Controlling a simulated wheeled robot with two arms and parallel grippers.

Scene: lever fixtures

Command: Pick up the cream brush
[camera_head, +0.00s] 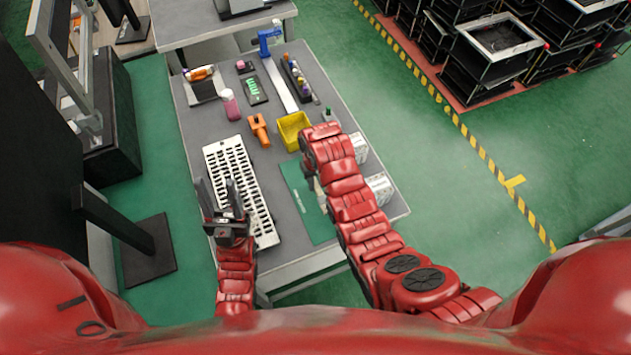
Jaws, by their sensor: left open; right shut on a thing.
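My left gripper (222,197) is open, with its dark fingers pointing up the picture over the lower left part of the white slotted tray (236,166). My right arm reaches over the right side of the table and bends down. My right gripper (314,186) shows only in part beside the forearm, above the green mat (300,203). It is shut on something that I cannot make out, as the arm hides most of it. I cannot clearly pick out a cream brush in this view.
The grey table (325,88) also holds a yellow bin (291,131), an orange tool (259,130), a pink bottle (230,104) and a blue device (268,41). White blocks (379,187) lie at the right edge, close to my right arm.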

